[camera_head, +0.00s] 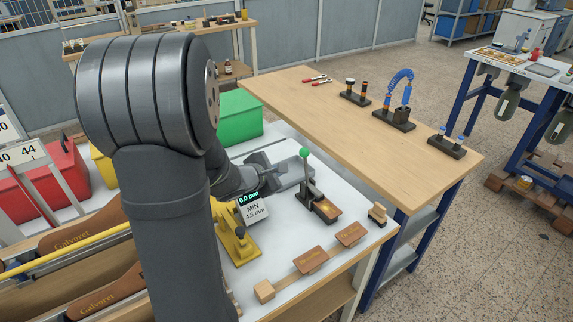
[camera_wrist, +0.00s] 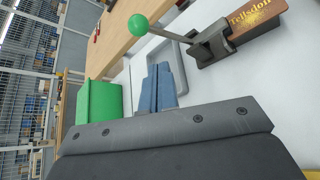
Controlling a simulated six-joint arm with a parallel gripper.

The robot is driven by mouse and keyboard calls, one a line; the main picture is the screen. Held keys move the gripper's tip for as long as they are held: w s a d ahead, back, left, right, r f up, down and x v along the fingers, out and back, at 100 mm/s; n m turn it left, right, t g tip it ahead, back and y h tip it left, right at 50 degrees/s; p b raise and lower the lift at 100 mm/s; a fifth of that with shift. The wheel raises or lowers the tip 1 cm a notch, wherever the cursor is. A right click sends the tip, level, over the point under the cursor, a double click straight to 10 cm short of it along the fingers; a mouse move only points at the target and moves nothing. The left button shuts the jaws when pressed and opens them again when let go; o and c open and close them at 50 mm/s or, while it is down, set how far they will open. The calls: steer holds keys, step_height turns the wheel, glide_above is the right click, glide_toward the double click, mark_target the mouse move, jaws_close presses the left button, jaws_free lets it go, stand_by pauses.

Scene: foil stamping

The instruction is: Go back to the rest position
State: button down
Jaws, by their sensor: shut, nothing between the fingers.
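My gripper (camera_head: 279,174) is above the white bench, to the left of the hand press with the green ball lever. In the wrist view its two blue-grey fingers (camera_wrist: 158,88) lie side by side, shut and empty. The press (camera_head: 309,192) stands clear of my gripper, its lever upright. A brown leather piece (camera_wrist: 256,18) with gold lettering lies at the press in the wrist view; it also shows in the head view (camera_head: 327,210). My dark grey arm covers much of the left of the head view.
A grey tray (camera_head: 294,174) lies behind the gripper. A yellow device (camera_head: 238,244) with a thickness display stands in front of it. Two leather tags (camera_head: 311,260) lie near the front edge. Green (camera_head: 240,117) and red (camera_head: 42,181) bins stand left. A wooden table (camera_head: 340,125) adjoins behind.

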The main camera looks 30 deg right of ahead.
stand_by(0.4)
steer(key=w+d, duration=0.3)
steer(key=d, duration=0.3)
steer(key=shift+w+d+f, duration=0.2)
steer(key=shift+d+f, duration=0.1)
steer(key=shift+d, duration=0.1)
steer(key=shift+s, duration=0.1)
